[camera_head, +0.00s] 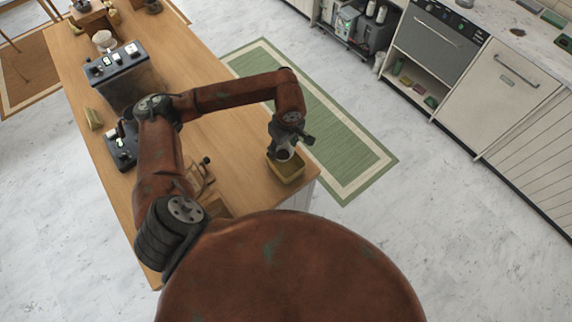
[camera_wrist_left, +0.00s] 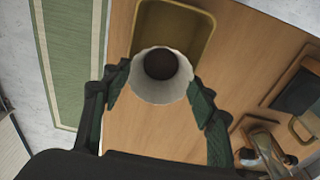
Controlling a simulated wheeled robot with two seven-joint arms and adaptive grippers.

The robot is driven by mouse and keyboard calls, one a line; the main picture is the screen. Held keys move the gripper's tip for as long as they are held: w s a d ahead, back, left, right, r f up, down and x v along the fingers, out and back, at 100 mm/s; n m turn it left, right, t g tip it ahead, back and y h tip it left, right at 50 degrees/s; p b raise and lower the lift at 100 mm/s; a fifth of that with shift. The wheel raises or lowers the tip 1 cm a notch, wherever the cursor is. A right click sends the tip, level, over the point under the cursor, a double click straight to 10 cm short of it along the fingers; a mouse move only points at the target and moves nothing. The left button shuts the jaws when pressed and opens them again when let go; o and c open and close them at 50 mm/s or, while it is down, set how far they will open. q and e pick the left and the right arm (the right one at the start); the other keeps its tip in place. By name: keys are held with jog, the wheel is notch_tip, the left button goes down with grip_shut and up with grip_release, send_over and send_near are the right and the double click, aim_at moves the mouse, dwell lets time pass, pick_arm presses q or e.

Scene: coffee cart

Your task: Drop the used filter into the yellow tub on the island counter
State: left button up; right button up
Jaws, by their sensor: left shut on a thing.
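The used filter, a white paper cone with dark grounds inside (camera_wrist_left: 161,65), sits between the fingers of my left gripper (camera_wrist_left: 160,88). The gripper is shut on it. The yellow tub (camera_wrist_left: 205,48) is just beyond the filter in the left wrist view, and the filter overlaps its near part. In the head view the tub (camera_head: 287,173) stands at the right end of the island counter (camera_head: 228,128). There my left gripper (camera_head: 285,148) and the filter (camera_head: 283,155) are over the tub's back side. My right gripper is not in view.
A boxy machine (camera_head: 113,65) and a smaller dark device (camera_head: 122,145) stand on the left side of the island. A wooden stand (camera_head: 200,180) is near my arm. A green rug (camera_head: 345,150) lies on the floor beside the island.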

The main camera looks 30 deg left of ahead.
pick_arm(q)
jog(key=o, duration=0.8)
jog(key=r, duration=0.4)
jog(key=d+r, duration=0.1)
jog(key=r, duration=0.7)
jog(key=shift+s+d, duration=0.15)
jog(key=shift+s, duration=0.15)
